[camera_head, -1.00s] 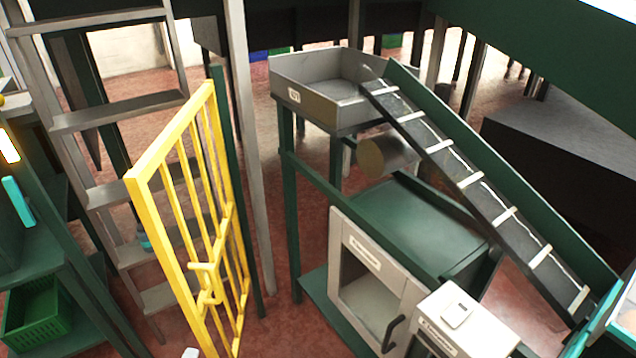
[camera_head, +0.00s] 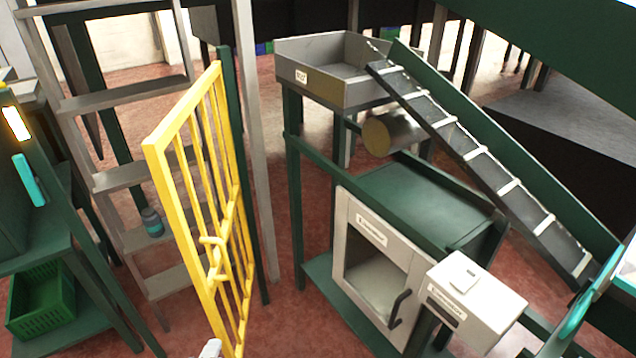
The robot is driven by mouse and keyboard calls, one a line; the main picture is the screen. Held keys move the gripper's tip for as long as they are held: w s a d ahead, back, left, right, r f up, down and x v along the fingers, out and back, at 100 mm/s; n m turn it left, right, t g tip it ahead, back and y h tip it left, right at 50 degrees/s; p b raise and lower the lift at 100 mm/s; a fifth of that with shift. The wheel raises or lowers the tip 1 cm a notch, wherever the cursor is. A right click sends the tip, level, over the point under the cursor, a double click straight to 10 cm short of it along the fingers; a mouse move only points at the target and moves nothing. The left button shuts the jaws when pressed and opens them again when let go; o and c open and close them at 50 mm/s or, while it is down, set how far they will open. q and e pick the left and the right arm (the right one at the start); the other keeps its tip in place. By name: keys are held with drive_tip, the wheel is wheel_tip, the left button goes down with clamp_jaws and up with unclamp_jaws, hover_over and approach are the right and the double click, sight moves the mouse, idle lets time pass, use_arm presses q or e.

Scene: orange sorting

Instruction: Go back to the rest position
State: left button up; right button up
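Neither of my grippers can be made out in the head view. A small pale shape (camera_head: 212,348) shows at the bottom edge, left of centre; too little of it shows to tell what it is. No orange is seen. The yellow barred gate (camera_head: 184,130) stands left of centre. A sloped conveyor (camera_head: 470,145) with pale slats runs from a grey bin (camera_head: 310,82) at the top down to the right. Below it is a green-topped machine with a grey-framed, windowed door (camera_head: 375,240).
A white box (camera_head: 475,295) stands at the machine's front right. A grey ladder (camera_head: 125,102) stands left of the gate, with a small dark and teal bottle (camera_head: 152,222) on a step. A green crate (camera_head: 42,300) sits lower left. Red floor is clear between gate and machine.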

use_arm(q)
drive_tip(key=s+r+n+g+h+p, duration=0.1)
drive_tip(key=s+r+n+p, duration=0.3)
drive_tip(key=s+n, duration=0.7)
drive_tip(key=r+n+h, duration=0.1)
drive_tip(key=n, duration=0.3)
drive_tip(key=shift+s+d+r+g+h, duration=0.3)
drive_tip(key=shift+s+g, duration=0.1)
use_arm(e)
drive_tip(key=shift+n+h, duration=0.3)
drive_tip(key=shift+n, duration=0.2)
drive_tip(key=d+r, duration=0.1)
drive_tip(key=s+d+r, duration=0.1)
drive_tip(key=r, duration=0.1)
drive_tip(key=shift+r, duration=0.3)
